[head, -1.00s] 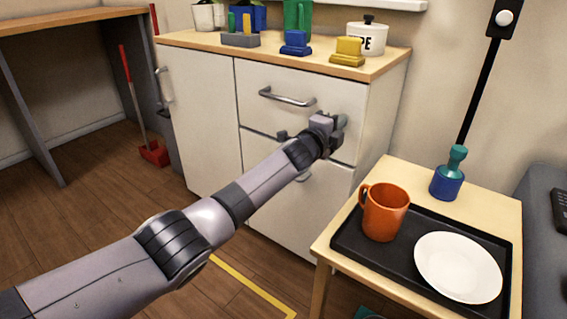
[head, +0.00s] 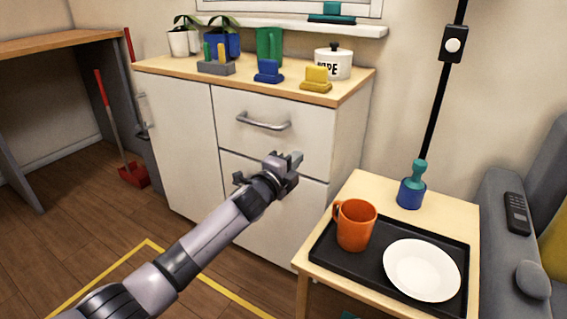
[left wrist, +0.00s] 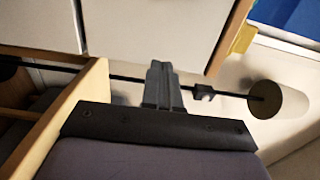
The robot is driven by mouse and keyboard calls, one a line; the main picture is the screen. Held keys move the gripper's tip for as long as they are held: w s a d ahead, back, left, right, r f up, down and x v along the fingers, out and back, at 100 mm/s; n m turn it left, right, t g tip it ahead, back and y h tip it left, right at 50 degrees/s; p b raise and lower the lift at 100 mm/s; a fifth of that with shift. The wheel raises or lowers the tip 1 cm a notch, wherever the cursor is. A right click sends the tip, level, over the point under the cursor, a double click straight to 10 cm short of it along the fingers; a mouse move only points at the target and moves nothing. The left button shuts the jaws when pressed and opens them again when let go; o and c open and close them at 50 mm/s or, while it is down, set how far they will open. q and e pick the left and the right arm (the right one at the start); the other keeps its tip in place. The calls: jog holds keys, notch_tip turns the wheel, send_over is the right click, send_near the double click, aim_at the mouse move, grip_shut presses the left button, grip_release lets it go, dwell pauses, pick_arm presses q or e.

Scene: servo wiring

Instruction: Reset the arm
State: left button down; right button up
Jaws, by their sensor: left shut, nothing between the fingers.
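My left arm reaches in from the bottom left of the head view. Its gripper (head: 289,164) is in front of the white cabinet's lower drawer (head: 285,205), with no object in it. In the left wrist view the fingers (left wrist: 162,88) are together and empty. They point toward the cabinet and wall area. My right gripper is not in view.
A small table at the right holds a black tray (head: 318,254) with an orange mug (head: 356,226) and a white plate (head: 422,270). Several items stand on the cabinet top (head: 355,82). Floor shows at the left.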

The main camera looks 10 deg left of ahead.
pick_arm(q)
jog(key=s+a+n+g+y+p, duration=0.1)
jog(key=s+a+n+g+p, duration=0.1)
jog(key=s+n+p, duration=0.4)
jog(key=s+a+r+n+g+y+p, duration=0.1)
jog(key=s+a+n+p, duration=0.4)
jog(key=s+p, duration=0.7)
jog(key=s+a+r+n+g+y+p, duration=0.1)
jog(key=s+n+p, duration=0.7)
jog(key=s, duration=1.5)
jog(key=shift+s+a+n+g+y+p, duration=0.3)
jog(key=shift+a+g+y+p, duration=0.2)
jog(key=shift+a+g+p, duration=0.7)
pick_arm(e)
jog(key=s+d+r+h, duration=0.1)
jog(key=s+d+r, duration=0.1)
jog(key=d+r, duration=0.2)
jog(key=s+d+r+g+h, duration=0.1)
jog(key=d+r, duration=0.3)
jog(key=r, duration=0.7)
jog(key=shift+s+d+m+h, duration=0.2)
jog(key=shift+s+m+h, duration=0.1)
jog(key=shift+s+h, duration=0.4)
